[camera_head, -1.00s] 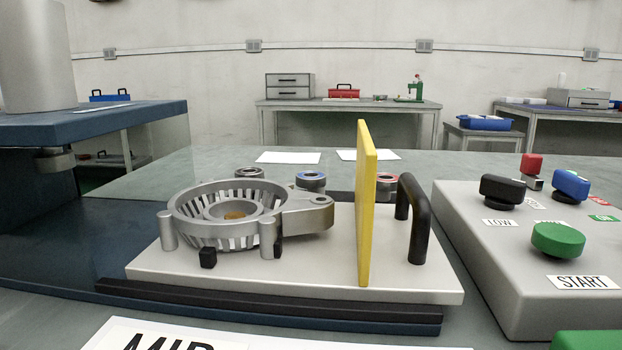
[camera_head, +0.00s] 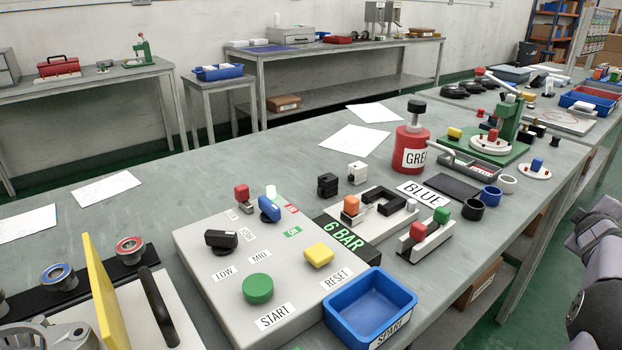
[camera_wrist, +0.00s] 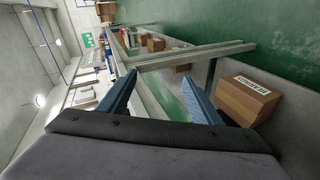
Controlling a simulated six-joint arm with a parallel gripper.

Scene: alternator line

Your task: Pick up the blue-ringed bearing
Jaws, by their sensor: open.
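The blue-ringed bearing (camera_head: 58,276) sits on a black strip at the left of the head view, behind the silver alternator housing (camera_head: 45,335). A red-ringed bearing (camera_head: 130,249) sits on the same strip to its right, on the other side of the upright yellow plate (camera_head: 104,295). My gripper (camera_wrist: 160,95) shows in the wrist view with its two blue fingers apart and nothing between them. It points past the bench edge toward the floor, and no bearing shows in that view. In the head view only part of my arm (camera_head: 595,255) shows at the right edge.
A black handle (camera_head: 158,306) stands right of the yellow plate. The control box (camera_head: 215,275) with coloured knobs and a blue tray (camera_head: 370,305) lie to its right. Past them are a red canister (camera_head: 409,146) and fixtures. The wrist view shows a cardboard box (camera_wrist: 247,97) below the bench.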

